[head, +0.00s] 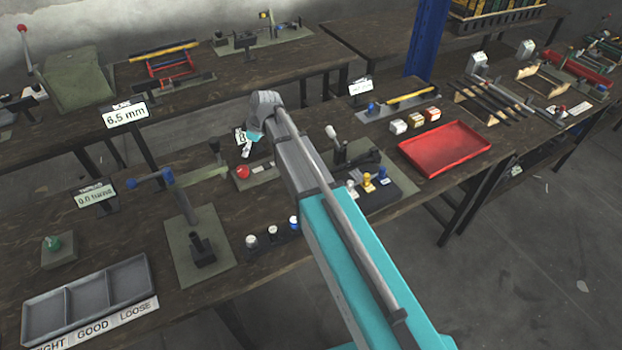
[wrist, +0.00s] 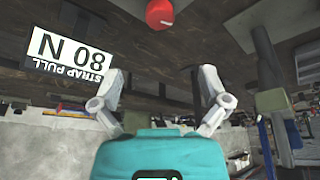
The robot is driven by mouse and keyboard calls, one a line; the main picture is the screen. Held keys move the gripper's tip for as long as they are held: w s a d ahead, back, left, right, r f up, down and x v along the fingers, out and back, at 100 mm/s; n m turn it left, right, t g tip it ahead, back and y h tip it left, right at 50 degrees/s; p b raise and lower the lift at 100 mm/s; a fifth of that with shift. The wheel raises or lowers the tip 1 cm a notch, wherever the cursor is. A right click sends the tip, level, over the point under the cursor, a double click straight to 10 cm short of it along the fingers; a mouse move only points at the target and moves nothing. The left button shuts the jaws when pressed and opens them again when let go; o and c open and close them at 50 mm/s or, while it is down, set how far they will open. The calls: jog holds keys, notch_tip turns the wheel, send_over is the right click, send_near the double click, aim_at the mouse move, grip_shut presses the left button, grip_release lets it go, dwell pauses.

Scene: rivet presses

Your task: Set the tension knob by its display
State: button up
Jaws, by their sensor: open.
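A round red knob (head: 243,171) stands on a small plate on the near bench. It also shows at the top edge of the wrist view (wrist: 160,14). A white display sign labelled STRAP PULL (wrist: 68,58) appears upside down in the wrist view and reads 80 N. In the head view my gripper and arm partly cover this sign (head: 239,135). My gripper (wrist: 161,76) is open with nothing between its fingers. In the head view my gripper (head: 247,151) is near the sign and the red knob, apart from the knob.
A 9.0 turns sign (head: 96,196) and a sorting tray (head: 88,296) marked GOOD and LOOSE are at left. A red tray (head: 445,148) is at right. Small pegs (head: 368,180) and a black lever fixture (head: 345,150) stand beside my arm. A 6.5 mm sign (head: 125,115) is behind.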

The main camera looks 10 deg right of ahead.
jog(key=s+d+f+m+g+h, duration=0.1)
jog(key=s+d+m+h, duration=0.2)
jog(key=s+d+m, duration=0.6)
jog(key=s+d+b, duration=0.1)
jog(key=s+d, duration=0.5)
jog(key=s, duration=0.3)
jog(key=shift+s+d+f+m+g, duration=0.25)
jog(key=shift+s+d+m+g, duration=0.05)
jog(key=shift+m+g, duration=0.1)
notch_tip(320, 180, up, 3)
jog(key=n+p, duration=0.4)
jog(key=n, duration=1)
send_over(242, 169)
jog(key=shift+r+h, duration=0.2)
jog(key=shift+h, duration=0.2)
jog(key=shift+f+b, duration=0.2)
jog(key=shift+b, duration=0.2)
notch_tip(242, 169, down, 13)
jog(key=b, duration=1.3)
jog(key=shift+f, duration=0.2)
